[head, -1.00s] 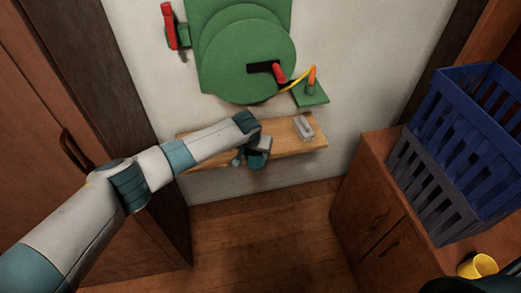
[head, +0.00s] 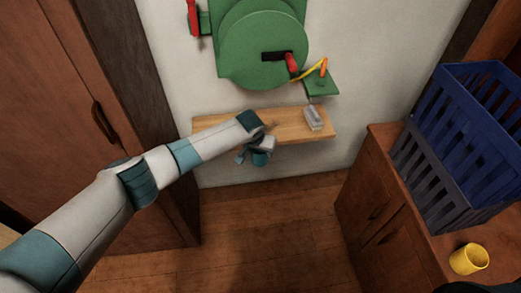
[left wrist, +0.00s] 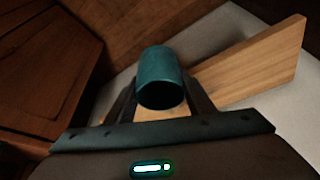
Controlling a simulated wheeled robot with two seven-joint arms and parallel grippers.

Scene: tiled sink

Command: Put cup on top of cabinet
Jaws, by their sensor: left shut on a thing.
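My left gripper (head: 256,151) is shut on a teal cup (head: 261,158), just in front of the wall shelf's front edge. In the left wrist view the teal cup (left wrist: 160,78) sits between the two fingers (left wrist: 160,98), its dark open end facing the camera. A brown wooden cabinet (head: 362,205) stands at the right. A yellow cup (head: 468,259) stands upright on its top near the bottom right. My right gripper is not in view.
A wooden shelf (head: 290,128) on the wall holds a small grey object (head: 312,118). Blue (head: 470,110) and grey (head: 435,180) baskets take up much of the cabinet top. A tall wooden door (head: 60,120) is at the left. The floor (head: 260,230) between is clear.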

